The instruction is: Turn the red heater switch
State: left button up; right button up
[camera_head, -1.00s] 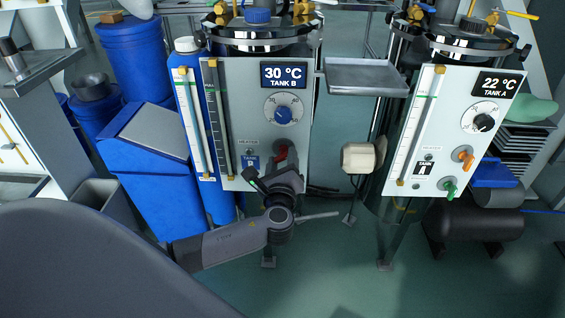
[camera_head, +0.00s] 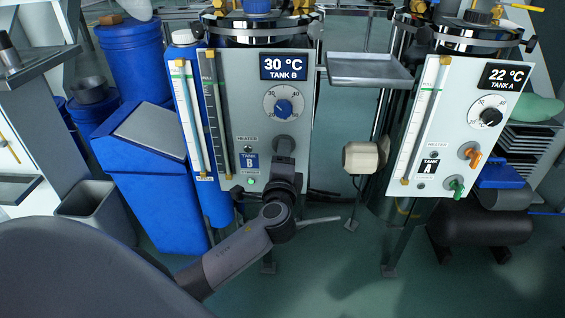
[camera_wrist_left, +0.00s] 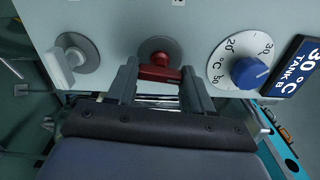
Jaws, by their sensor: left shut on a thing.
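The red heater switch (camera_wrist_left: 160,73) is a red handle on a round grey base on the TANK B panel (camera_head: 233,110). In the left wrist view it lies between the fingertips of my left gripper (camera_wrist_left: 158,82), which is shut on it. In the head view my left gripper (camera_head: 283,155) is in front of the panel, below the blue temperature dial (camera_head: 283,107), and hides the red handle. The display (camera_head: 284,66) reads 30 °C. My right gripper is not in view.
A white handle (camera_wrist_left: 66,62) on a grey disc sits beside the switch in the wrist view. To the right stand a metal tray (camera_head: 367,69) and the TANK A panel (camera_head: 440,120) with orange (camera_head: 470,154) and green (camera_head: 457,187) handles. Blue bins stand left.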

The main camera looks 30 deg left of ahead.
pick_arm(q)
jog(key=shift+f+n+b, duration=0.1)
jog(key=shift+n+b, duration=0.2)
jog(key=shift+n, duration=0.5)
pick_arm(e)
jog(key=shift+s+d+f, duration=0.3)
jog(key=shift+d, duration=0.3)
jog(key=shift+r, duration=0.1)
pick_arm(q)
jog(key=o, duration=1)
jog(key=shift+o, duration=0.2)
jog(key=shift+s+d, duration=0.1)
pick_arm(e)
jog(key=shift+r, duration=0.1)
